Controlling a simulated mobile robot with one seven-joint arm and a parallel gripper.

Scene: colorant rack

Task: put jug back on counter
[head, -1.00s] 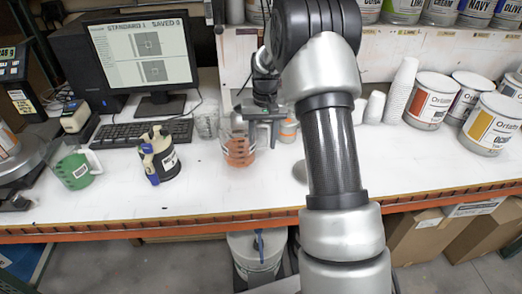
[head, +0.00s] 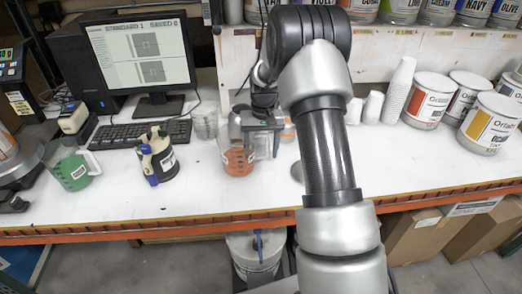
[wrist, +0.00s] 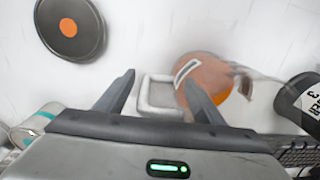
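The jug (head: 238,160) is clear with orange-red liquid and a label, and looks upright at the middle of the counter (head: 225,205). I cannot tell if its base touches the counter. My gripper (head: 262,142) points down at the jug's right side. In the wrist view, the jug (wrist: 203,80) lies beside the right finger, and its pale handle (wrist: 160,108) is between the two fingers of my gripper (wrist: 158,78).
A green-filled jug (head: 74,170) and a black-and-cream container (head: 157,160) stand left. An empty clear cup (head: 205,122) is behind the jug. Paint cans (head: 430,100) and stacked cups (head: 398,90) stand right. The counter's front strip is clear.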

